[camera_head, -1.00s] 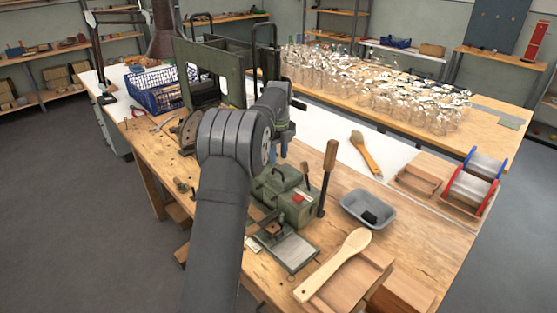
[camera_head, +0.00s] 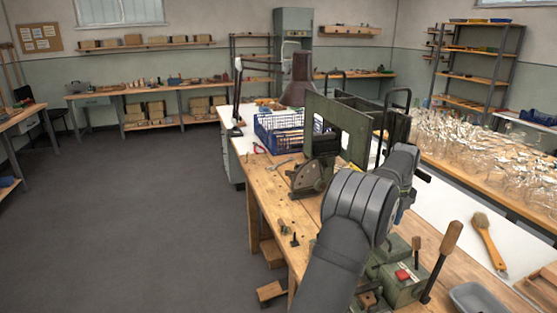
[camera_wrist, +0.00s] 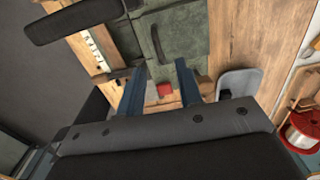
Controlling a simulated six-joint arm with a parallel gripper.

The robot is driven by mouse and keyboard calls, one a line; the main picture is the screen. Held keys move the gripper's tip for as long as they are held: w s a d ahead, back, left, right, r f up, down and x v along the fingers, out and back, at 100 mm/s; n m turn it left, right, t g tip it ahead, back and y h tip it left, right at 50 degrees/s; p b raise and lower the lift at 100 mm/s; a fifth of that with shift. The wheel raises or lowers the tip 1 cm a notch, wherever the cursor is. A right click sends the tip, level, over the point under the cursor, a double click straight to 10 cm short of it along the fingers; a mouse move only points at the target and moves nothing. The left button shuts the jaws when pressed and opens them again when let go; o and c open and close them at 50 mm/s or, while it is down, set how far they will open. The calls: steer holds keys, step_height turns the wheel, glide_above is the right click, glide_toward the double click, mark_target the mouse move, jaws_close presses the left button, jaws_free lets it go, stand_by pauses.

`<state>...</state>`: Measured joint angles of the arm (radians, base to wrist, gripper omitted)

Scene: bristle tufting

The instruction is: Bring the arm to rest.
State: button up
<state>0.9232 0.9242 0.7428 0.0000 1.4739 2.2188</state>
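My gripper (camera_wrist: 161,66) shows in the wrist view as two blue fingers, set apart with nothing held between them. It hangs over a green bench machine (camera_wrist: 172,38), and a red button (camera_wrist: 164,88) on the machine shows in the gap. How far the fingertips are above the machine is hard to tell. In the head view my arm reaches over the wooden bench from the bottom, its elbow beside the green machine (camera_head: 405,285). The fingers are mostly hidden behind my arm there.
A lever with a wooden handle (camera_head: 450,240) stands up beside the machine. A grey tray (camera_head: 478,300) and a brush (camera_head: 488,242) lie to the right. A tall green frame (camera_head: 338,128) and a blue crate (camera_head: 290,130) stand behind. Glassware (camera_head: 480,145) covers the far table.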

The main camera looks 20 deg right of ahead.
steer(key=shift+f, duration=2.6)
